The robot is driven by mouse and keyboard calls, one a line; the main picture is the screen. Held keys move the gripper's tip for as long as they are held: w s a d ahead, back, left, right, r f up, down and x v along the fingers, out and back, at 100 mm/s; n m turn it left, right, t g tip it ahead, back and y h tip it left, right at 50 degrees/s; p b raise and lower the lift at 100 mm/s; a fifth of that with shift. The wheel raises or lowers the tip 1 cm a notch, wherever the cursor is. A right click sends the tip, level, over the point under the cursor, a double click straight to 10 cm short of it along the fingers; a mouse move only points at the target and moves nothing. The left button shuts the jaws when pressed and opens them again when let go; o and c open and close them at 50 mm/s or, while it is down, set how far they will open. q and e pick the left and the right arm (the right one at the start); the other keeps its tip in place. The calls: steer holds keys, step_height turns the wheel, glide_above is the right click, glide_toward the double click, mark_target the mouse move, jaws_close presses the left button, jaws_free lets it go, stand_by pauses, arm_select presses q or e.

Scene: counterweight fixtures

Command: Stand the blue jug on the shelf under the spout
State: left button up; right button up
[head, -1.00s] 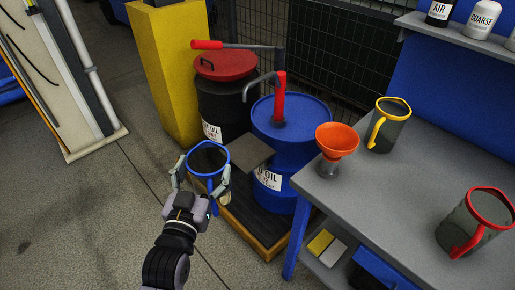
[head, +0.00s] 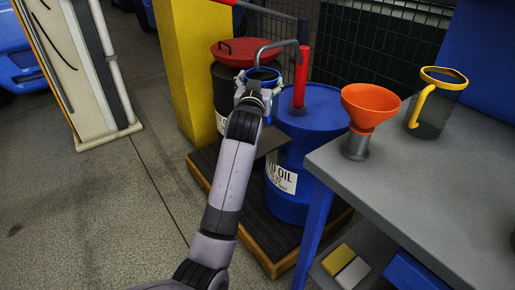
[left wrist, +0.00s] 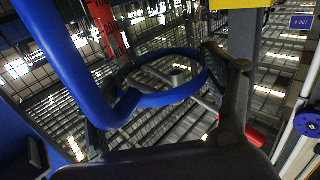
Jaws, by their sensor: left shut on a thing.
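The blue jug (head: 263,73) is in the head view at the blue drum, its rim just below the open end of the grey spout (head: 270,45). My left gripper (head: 257,91) is shut on the jug, with the arm reaching up from below. The gripper and forearm hide most of the jug's body. The grey shelf (head: 272,139) shows partly behind my arm; I cannot tell whether the jug's base touches it. In the left wrist view the jug's blue rim (left wrist: 160,99) and handle fill the near left, with a dark finger at right. My right gripper is not in view.
The blue drum (head: 312,122) with its red pump (head: 301,77) stands right of the jug. A dark drum with a red lid (head: 245,51) is behind. The workbench (head: 420,170) at right holds an orange funnel (head: 370,103) and a yellow-rimmed jug (head: 434,108).

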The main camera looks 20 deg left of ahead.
arm_select(q)
steer(key=shift+w+a+r+n+y+b, duration=0.3)
steer(key=shift+w+a+r+y+b, duration=0.2)
steer(key=shift+w+a+r+b, duration=0.35)
step_height(320, 180, down, 6)
steer(key=shift+r+b, duration=0.1)
steer(key=shift+b, duration=0.6)
steer(key=shift+f+b, duration=0.35)
steer(key=shift+f, duration=1.35)
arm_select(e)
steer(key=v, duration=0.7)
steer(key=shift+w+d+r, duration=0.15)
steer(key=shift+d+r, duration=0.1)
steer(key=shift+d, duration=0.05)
arm_select(q)
steer(key=shift+f, duration=0.1)
steer(key=o, duration=1.6)
